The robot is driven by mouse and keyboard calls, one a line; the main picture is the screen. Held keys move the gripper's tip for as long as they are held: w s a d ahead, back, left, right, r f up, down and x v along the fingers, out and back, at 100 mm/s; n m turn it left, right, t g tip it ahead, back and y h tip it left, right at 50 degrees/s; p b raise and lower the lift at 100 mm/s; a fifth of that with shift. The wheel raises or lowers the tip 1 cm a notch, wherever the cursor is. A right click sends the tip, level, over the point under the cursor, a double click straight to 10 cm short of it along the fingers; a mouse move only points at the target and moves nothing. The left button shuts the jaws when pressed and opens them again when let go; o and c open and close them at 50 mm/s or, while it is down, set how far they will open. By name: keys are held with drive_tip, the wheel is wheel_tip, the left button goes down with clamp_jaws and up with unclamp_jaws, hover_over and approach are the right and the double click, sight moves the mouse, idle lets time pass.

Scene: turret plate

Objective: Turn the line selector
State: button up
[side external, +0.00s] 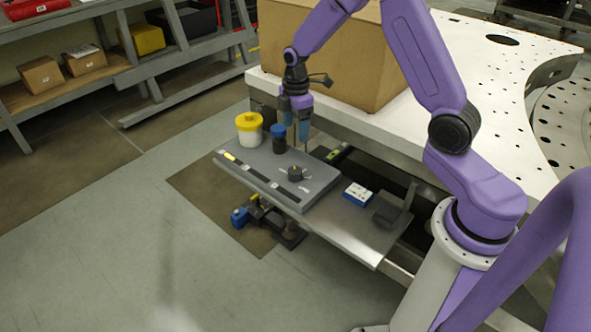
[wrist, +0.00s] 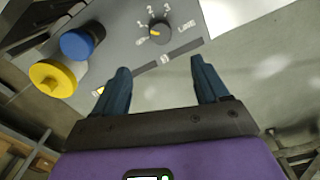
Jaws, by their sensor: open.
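The line selector (wrist: 160,31) is a round dark knob with a yellow pointer mark, set on a grey panel (wrist: 115,22). Small numbers curve around it, with the word LINE to its right. The pointer mark lies on the knob's left part; its exact number is hard to tell. In the side view the selector (side external: 294,174) stands near the panel's middle. My gripper (side external: 296,126) points down above the panel's far side, behind the selector. In the wrist view its two blue fingers (wrist: 162,78) are apart with nothing between them, and the selector lies beyond them.
A yellow-topped white container (side external: 249,128) and a blue-topped dark cylinder (side external: 278,138) stand at the panel's far left end, close to my gripper. A large cardboard box (side external: 330,55) stands behind.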

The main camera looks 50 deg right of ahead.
sight(296, 170)
wheel_tip(296, 170, down, 16)
drive_tip(key=shift+f, duration=0.2)
idle(0.4)
drive_tip(key=c, duration=1.1)
